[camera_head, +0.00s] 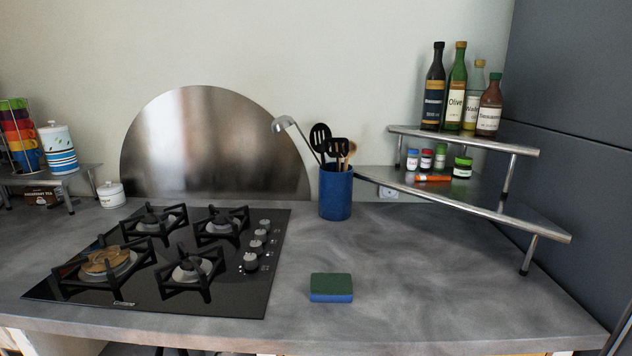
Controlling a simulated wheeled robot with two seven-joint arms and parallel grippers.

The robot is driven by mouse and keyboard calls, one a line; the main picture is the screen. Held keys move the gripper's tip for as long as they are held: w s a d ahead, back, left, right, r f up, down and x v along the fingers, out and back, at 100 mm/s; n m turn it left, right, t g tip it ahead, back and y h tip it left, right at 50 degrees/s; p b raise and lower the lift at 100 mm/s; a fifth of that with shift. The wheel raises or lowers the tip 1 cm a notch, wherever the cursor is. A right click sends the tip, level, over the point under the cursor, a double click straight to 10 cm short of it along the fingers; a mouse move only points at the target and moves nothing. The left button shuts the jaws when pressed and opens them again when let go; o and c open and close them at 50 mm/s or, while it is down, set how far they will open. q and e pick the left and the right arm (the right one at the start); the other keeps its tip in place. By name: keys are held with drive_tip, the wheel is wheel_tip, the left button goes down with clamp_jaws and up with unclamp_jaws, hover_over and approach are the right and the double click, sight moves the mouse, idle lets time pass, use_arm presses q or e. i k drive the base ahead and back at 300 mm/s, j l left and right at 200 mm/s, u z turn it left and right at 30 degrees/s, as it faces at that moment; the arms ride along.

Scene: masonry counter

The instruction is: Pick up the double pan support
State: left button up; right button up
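A black glass gas hob (225,291) is set into the counter at the left. Black pan supports stand over its burners: front left (75,280), back left (150,234), front right (187,292) and back right (220,237). I cannot tell from this view which of them is the double pan support, or whether any two are joined. A round tan and brown piece (108,261) sits at the front-left burner. Neither of my grippers is in view.
A green and blue sponge (331,288) lies right of the hob. A blue utensil pot (336,196) stands behind it. A metal corner shelf (460,140) holds bottles and jars at the right. A white lidded pot (111,195) stands back left. The front-right counter is clear.

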sight(113, 283)
drive_tip(key=u, duration=1.3)
drive_tip(key=i+j+z, duration=0.45)
drive_tip(key=j+z, duration=0.3)
drive_tip(key=i+j+z, duration=0.15)
drive_tip(key=j+z, duration=0.2)
drive_tip(key=i+j+z, duration=0.1)
drive_tip(key=j+z, duration=0.6)
drive_tip(key=j, duration=0.15)
